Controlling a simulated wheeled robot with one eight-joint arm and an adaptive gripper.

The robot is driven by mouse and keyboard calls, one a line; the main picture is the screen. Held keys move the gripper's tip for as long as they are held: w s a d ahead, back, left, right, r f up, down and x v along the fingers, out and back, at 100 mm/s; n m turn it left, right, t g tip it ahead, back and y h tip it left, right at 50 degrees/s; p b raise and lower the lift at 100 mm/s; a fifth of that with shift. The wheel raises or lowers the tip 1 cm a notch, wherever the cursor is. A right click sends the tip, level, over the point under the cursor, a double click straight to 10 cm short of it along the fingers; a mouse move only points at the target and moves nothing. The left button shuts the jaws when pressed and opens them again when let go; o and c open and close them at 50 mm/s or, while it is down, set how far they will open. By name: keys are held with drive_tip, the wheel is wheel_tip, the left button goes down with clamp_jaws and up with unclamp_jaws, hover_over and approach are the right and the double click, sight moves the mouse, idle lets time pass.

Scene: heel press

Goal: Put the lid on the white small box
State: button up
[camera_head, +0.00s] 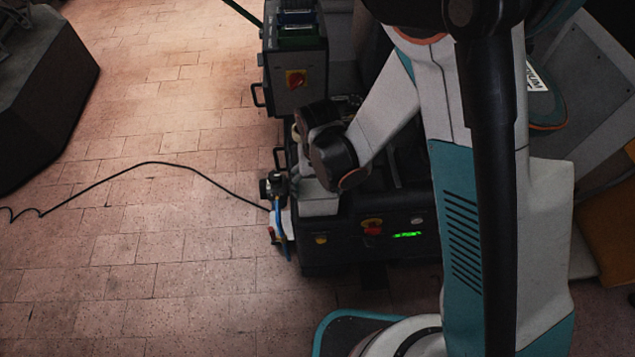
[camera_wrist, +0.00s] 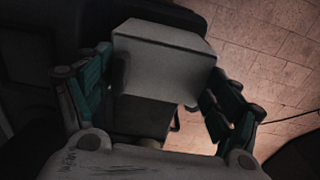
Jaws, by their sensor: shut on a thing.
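A pale boxy piece, which looks like the lid (camera_wrist: 165,65), sits between the two teal-padded fingers of my gripper (camera_wrist: 168,80) in the wrist view. My gripper is shut on it. A darker grey block (camera_wrist: 140,115) shows just under it; I cannot tell whether this is part of the white small box or whether the two touch. In the head view a white block, probably the small box (camera_head: 319,203), shows at the left front edge of the black machine, just below my wrist. My fingers and the lid cannot be made out there.
The black machine (camera_head: 345,245) has a red and yellow knob and a green display on its front. A control cabinet (camera_head: 297,80) with a red switch stands behind it. A black cable (camera_head: 150,163) crosses the tiled floor, which is otherwise open at left. A dark block (camera_head: 45,95) stands far left.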

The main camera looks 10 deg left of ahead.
sight(317, 188)
drive_tip(key=shift+f, duration=0.15)
idle(0.7)
drive_tip(key=o, duration=0.7)
drive_tip(key=shift+r+p, duration=2.1)
drive_tip(key=shift+r, duration=1.45)
